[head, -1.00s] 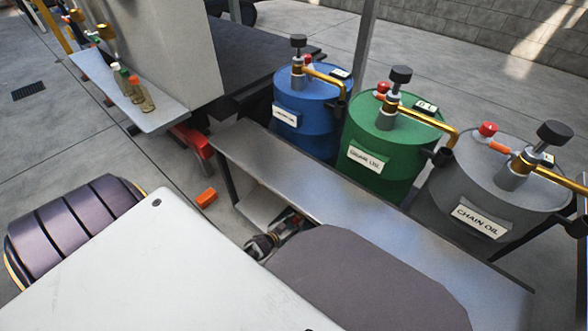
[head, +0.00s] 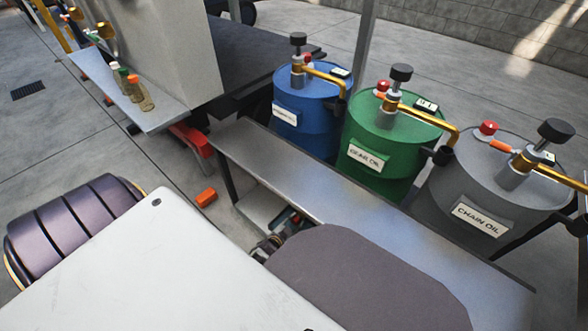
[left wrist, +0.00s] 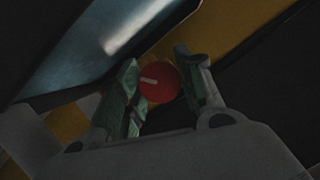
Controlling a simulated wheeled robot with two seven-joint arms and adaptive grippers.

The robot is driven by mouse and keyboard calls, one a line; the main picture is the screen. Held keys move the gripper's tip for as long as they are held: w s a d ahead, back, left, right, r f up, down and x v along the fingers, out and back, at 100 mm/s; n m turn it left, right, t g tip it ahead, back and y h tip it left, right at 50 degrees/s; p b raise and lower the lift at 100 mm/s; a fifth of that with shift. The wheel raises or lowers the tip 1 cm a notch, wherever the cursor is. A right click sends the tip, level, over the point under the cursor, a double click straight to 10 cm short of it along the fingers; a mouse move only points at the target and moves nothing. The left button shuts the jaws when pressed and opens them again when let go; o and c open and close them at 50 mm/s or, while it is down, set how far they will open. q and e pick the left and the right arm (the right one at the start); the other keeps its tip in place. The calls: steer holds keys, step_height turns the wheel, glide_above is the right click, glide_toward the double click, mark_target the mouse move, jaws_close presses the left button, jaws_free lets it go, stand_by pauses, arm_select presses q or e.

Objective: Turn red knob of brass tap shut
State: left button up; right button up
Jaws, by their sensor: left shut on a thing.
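The red knob (left wrist: 159,83) shows in the left wrist view as a round red disc with a pale bar on its face. It sits between the two green-padded fingers of my left gripper (left wrist: 158,88), which is shut on it. In the head view my left gripper (head: 284,232) is low beside the metal bench, partly hidden by my own body. The knob and the brass body of its tap cannot be made out there. My right gripper is in neither view.
The metal bench (head: 300,177) runs in front of a blue drum (head: 307,124), a green drum (head: 376,170) and a grey drum (head: 465,185). Bottles (head: 134,88) stand on a shelf (head: 160,113) at upper left. An orange block (head: 206,198) lies on the floor.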

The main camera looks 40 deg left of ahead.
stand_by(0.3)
arm_select(q)
steer(key=o, duration=1)
steer(key=shift+s, duration=0.1)
steer(key=shift+s, duration=0.1)
steer(key=v, duration=1.1)
steer(key=shift+s+r, duration=0.15)
steer(key=shift+s, duration=0.15)
